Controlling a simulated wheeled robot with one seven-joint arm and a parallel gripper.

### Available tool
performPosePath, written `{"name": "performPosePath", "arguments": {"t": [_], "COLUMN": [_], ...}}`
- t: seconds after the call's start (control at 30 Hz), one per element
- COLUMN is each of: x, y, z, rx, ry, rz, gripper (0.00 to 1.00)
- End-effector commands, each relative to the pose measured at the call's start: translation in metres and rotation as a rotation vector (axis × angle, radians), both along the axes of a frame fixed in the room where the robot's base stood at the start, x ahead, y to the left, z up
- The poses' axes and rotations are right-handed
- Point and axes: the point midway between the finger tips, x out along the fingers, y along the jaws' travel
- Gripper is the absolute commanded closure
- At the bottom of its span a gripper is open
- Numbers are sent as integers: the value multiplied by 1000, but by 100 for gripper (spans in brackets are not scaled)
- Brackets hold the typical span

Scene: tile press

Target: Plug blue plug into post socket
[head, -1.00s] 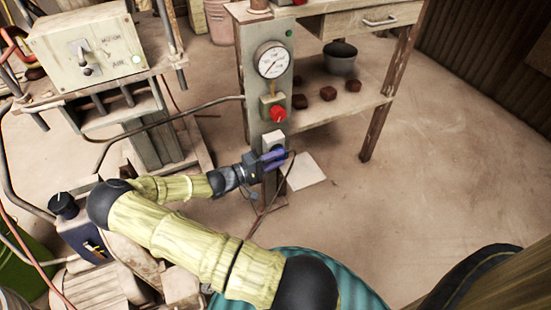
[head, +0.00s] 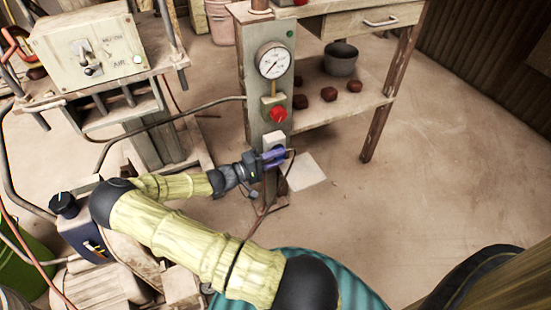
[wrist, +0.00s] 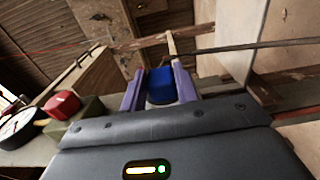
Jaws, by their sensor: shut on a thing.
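The blue plug (wrist: 161,86) sits between the purple fingers of my gripper (wrist: 160,92) in the wrist view. My gripper is shut on it. In the head view my gripper (head: 272,158) is at the lower part of the grey post (head: 255,118), just in front of and below the pale socket box (head: 273,140). The plug itself is hard to make out there. Whether the plug touches the socket cannot be told, as the fingers hide that spot.
Above the socket the post carries a red knob (head: 278,114) and a round gauge (head: 271,61). A shelf (head: 330,112) with a dark pot (head: 340,59) stands to the right. A thin dark cable (head: 262,222) hangs below my gripper. The floor at right is clear.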

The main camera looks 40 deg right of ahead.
Motion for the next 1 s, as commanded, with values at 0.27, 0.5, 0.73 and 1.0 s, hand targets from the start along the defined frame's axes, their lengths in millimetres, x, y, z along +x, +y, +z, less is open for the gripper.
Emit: {"name": "performPosePath", "arguments": {"t": [0.27, 0.5, 0.73, 1.0], "x": [1, 1, 5, 14], "y": [0, 0, 18, 60], "z": [0, 0, 3, 2], "rx": [0, 0, 0, 0], "ry": [0, 0, -1, 0], "rz": [2, 2, 5, 5], "gripper": [44, 44, 44, 44]}}
